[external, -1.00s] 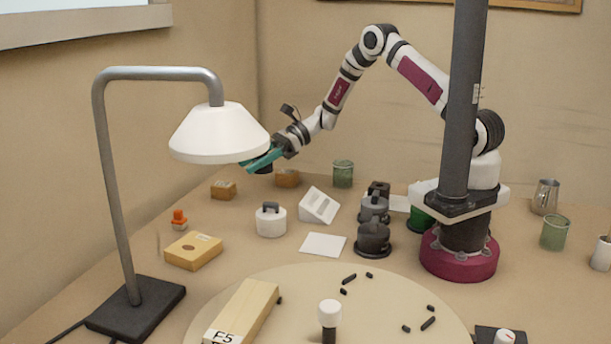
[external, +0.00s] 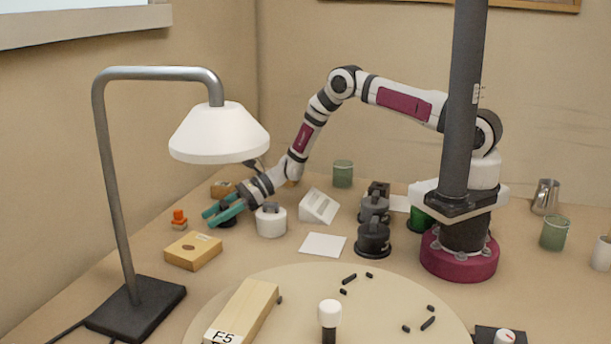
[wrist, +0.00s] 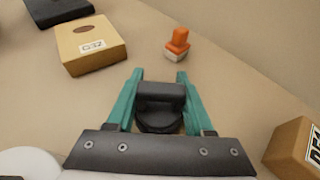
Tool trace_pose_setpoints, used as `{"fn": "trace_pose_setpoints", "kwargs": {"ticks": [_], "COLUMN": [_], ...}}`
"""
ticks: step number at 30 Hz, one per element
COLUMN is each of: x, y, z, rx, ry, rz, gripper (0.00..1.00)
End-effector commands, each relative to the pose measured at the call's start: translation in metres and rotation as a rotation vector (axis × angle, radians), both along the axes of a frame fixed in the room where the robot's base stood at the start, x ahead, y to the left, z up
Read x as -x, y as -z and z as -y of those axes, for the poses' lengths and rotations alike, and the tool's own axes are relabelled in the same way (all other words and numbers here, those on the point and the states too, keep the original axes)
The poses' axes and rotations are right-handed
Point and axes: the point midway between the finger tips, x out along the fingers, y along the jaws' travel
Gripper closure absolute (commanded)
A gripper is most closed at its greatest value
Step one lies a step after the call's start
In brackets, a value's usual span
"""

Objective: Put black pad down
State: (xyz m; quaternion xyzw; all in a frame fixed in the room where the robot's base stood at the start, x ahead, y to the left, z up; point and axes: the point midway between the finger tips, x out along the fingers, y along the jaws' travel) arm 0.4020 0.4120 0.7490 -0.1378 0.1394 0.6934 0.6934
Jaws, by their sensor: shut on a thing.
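My gripper (external: 222,211) has teal fingers and reaches low over the left part of the bench, behind the wooden box and left of the white lidded pot. It is shut on the black pad (wrist: 160,117), a dark round disc with a block-shaped handle on top. In the wrist view the pad sits between the two teal fingers. In the external view the pad (external: 228,222) shows as a dark shape under the fingers, at or very near the bench top. I cannot tell whether it touches the surface.
An orange-and-white stamp (wrist: 177,45) stands just beyond the fingertips. A wooden box (wrist: 91,45) lies ahead to the left, and another wooden block (wrist: 295,149) is at the right. The white lidded pot (external: 271,221) is close beside my wrist. Bare bench lies between the stamp and fingers.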

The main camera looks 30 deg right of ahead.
Motion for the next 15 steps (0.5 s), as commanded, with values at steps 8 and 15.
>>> {"fn": "trace_pose_setpoints", "kwargs": {"ticks": [8,15], "x": [0.0,0.0], "y": [0.0016,0.0006], "z": [0.0001,0.0001], "rx": [0.0,0.0], "ry": [0.0,0.0], "rz": [0.0,0.0], "gripper": [0.17,0.17]}}
